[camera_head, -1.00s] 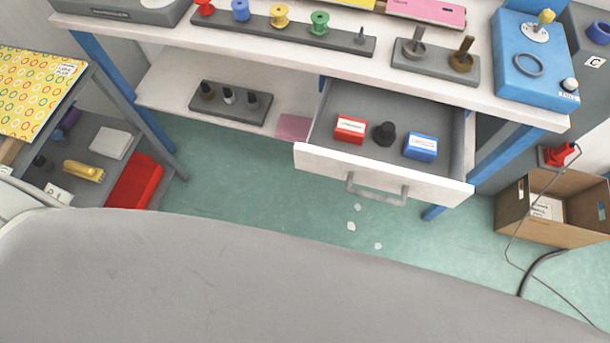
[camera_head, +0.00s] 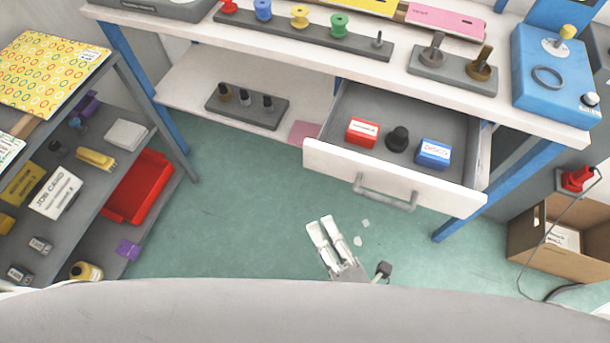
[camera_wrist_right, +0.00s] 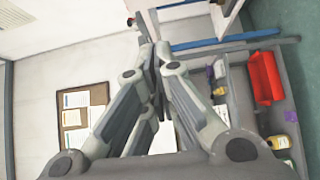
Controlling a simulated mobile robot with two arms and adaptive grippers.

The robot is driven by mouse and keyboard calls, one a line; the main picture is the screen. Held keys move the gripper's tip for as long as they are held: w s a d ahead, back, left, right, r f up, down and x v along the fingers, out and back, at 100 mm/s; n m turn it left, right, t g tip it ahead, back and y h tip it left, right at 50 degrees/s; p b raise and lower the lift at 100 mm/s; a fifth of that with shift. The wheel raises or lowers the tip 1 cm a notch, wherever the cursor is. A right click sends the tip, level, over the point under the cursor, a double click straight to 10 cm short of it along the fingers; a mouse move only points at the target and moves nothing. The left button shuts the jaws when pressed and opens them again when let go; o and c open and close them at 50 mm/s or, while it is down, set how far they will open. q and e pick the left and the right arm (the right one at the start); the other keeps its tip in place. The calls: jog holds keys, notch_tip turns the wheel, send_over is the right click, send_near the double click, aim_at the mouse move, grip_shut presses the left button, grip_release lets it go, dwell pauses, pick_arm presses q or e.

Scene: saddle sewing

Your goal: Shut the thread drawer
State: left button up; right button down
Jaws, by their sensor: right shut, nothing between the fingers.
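The thread drawer (camera_head: 440,188) is pulled open under the right part of the white table. Its front panel with a grey bar handle (camera_head: 386,193) faces me. In it are a red box (camera_head: 362,132), a black knobbed piece (camera_head: 397,139) and a blue box (camera_head: 433,154). My right gripper (camera_head: 327,231) is shut and empty, below and to the left of the handle, apart from the drawer. In the right wrist view my right gripper's fingers (camera_wrist_right: 151,50) are together, and the drawer does not show there. My left gripper is in neither view.
The white table (camera_head: 470,97) carries a spool rack (camera_head: 320,36) and a blue device (camera_head: 553,85). A grey shelf unit with a red tray (camera_head: 138,188) stands left; a cardboard box (camera_head: 555,240) stands right. The floor before the drawer is clear except small scraps.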

jog(key=w+d+p+x, duration=0.1)
jog(key=d+p+x, duration=0.1)
jog(key=x, duration=1)
jog(key=shift+w+d, duration=0.2)
jog(key=shift+w, duration=0.2)
